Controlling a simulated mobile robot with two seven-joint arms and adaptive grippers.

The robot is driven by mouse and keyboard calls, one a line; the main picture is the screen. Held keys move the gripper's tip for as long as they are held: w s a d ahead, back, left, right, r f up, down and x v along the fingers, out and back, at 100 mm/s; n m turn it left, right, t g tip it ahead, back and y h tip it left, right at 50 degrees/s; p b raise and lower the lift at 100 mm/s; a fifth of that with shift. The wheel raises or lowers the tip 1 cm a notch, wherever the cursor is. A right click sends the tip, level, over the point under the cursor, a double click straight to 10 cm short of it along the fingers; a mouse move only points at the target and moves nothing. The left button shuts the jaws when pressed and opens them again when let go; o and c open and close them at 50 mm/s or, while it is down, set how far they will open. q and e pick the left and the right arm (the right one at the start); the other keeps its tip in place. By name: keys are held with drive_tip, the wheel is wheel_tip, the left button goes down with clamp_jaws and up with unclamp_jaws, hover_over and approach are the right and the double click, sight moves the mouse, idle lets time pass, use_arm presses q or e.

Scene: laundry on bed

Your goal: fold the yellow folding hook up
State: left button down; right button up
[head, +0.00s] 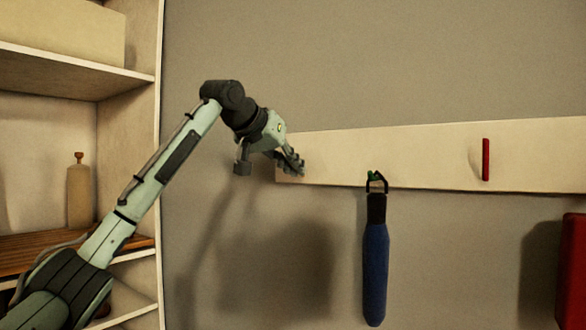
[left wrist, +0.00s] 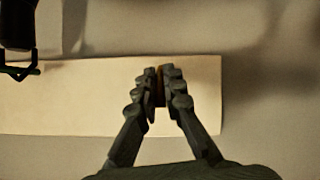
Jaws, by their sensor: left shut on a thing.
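My left gripper (head: 295,166) is at the left end of the pale hook board (head: 425,150) on the wall. In the left wrist view its fingers (left wrist: 163,88) are closed on the yellow folding hook (left wrist: 159,84). Only a thin yellow-orange strip of the hook shows between the fingertips; in the head view the hook is hidden behind the gripper. How far the hook is folded cannot be told. My right gripper is not in view.
A blue umbrella (head: 375,260) with a dark handle hangs from a green hook (head: 374,176) right of my gripper. A red hook (head: 486,160) is farther right on the board. A red object (head: 572,270) is at the lower right. Shelves (head: 75,72) with a bottle (head: 79,192) stand left.

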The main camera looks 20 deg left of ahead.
use_arm(q)
drive_tip(key=shift+d+r+g, duration=0.1)
drive_tip(key=shift+r+g, duration=0.05)
drive_tip(key=shift+g, duration=0.35)
drive_tip(key=shift+w, duration=0.1)
drive_tip(key=c, duration=1.6)
unclamp_jaws()
drive_tip(key=shift+c, duration=0.2)
drive_tip(key=shift+r, duration=0.1)
drive_tip(key=v, duration=1.2)
drive_tip(key=shift+d, duration=0.1)
